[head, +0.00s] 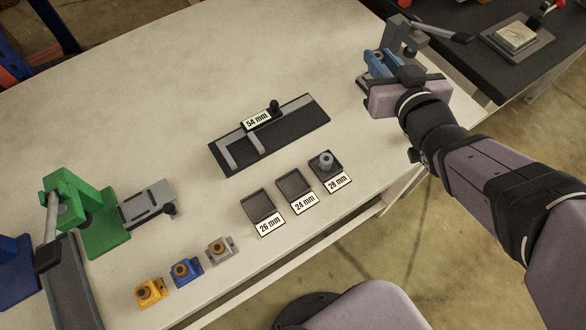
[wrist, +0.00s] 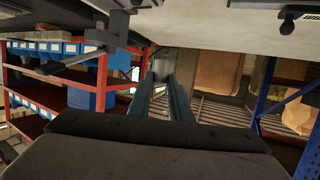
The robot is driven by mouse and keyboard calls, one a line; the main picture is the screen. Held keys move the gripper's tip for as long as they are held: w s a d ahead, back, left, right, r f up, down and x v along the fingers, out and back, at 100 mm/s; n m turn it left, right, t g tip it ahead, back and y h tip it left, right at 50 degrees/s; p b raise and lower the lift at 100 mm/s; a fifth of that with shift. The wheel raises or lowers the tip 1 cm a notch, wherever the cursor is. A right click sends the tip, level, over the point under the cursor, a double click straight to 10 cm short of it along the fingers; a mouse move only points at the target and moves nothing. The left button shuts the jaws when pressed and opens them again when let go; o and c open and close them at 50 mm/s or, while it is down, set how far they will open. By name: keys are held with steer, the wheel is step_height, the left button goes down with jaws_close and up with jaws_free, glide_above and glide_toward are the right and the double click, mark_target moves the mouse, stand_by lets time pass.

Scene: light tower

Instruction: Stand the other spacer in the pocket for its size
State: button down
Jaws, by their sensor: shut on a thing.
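My gripper (head: 374,60) is at the upper right of the head view, over the bench's far right edge. In the wrist view its two fingers (wrist: 162,78) are close together, shut on a small grey piece that looks like a spacer (wrist: 162,66); only part of it shows. A grey round spacer (head: 326,160) stands in the pocket labelled 28 mm (head: 338,181). The pockets labelled 26 mm (head: 259,205) and 24 mm (head: 293,184) are empty. My gripper is well away from all three pockets.
A black measuring board (head: 290,127) with a 54 mm label lies behind the pockets. A grey toggle clamp (head: 405,36) stands close beside my gripper. A green clamp (head: 85,210) and several small coloured blocks (head: 186,270) are at left. The bench's back left is clear.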

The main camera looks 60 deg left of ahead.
steer(key=s+r+n+g+y+b, duration=0.1)
steer(key=s+r+n+g+b, duration=0.25)
steer(key=s+n+g, duration=0.2)
steer(key=n+g+h, duration=0.4)
steer(key=n+g, duration=0.5)
steer(key=g, duration=0.2)
glide_above(303, 187)
step_height(303, 187, down, 7)
steer(key=shift+m, duration=0.25)
steer(key=shift+s+f+b, duration=0.1)
steer(key=shift+f+b, duration=0.5)
steer(key=shift+f, duration=4.25)
steer(key=shift+f, duration=0.2)
steer(key=c, duration=1.6)
jaws_free()
steer(key=shift+r, duration=0.1)
